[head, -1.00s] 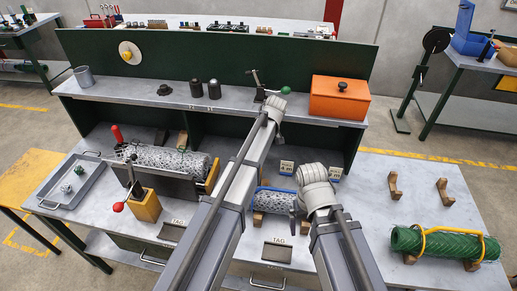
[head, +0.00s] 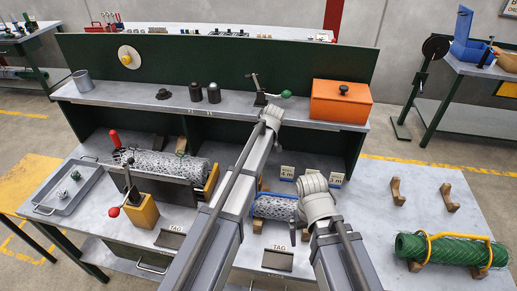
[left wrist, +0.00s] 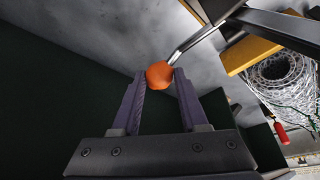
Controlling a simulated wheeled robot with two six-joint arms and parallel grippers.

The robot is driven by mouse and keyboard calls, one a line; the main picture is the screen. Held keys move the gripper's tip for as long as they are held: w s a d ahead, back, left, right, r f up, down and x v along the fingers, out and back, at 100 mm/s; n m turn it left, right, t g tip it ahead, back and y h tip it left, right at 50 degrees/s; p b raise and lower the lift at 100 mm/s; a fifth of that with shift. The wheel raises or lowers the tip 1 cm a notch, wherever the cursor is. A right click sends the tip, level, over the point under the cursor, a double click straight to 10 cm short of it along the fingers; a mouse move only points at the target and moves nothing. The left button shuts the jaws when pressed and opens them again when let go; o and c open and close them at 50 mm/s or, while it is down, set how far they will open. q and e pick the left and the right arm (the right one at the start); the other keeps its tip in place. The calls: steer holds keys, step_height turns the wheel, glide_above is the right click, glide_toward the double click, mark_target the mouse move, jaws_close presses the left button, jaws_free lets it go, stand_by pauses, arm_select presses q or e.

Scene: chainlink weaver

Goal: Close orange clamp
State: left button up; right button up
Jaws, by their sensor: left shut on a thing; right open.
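My left gripper (left wrist: 158,88) is shut on the orange ball knob (left wrist: 159,74) of the orange clamp in the left wrist view. The clamp's silver lever (left wrist: 205,38) runs from the knob to the upper right, towards a yellow block (left wrist: 252,55) beside the wire mesh roll (left wrist: 283,78). In the head view my arms hide the orange clamp and my left gripper. The mesh roll (head: 165,164) lies in its cradle, with a yellow end block (head: 211,180) at its right. My right gripper (head: 298,236) is open, partly hidden by its arm, near a blue-edged mesh roll (head: 272,207).
A red-knobbed clamp (head: 114,211) stands on a yellow block at the cradle's front left. A grey tray (head: 45,210) is at the left. A green-knobbed clamp (head: 286,94) and an orange box (head: 340,103) stand on the shelf. A green mesh roll (head: 447,250) lies at the right.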

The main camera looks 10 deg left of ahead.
arm_select(q)
jaws_close()
stand_by(0.8)
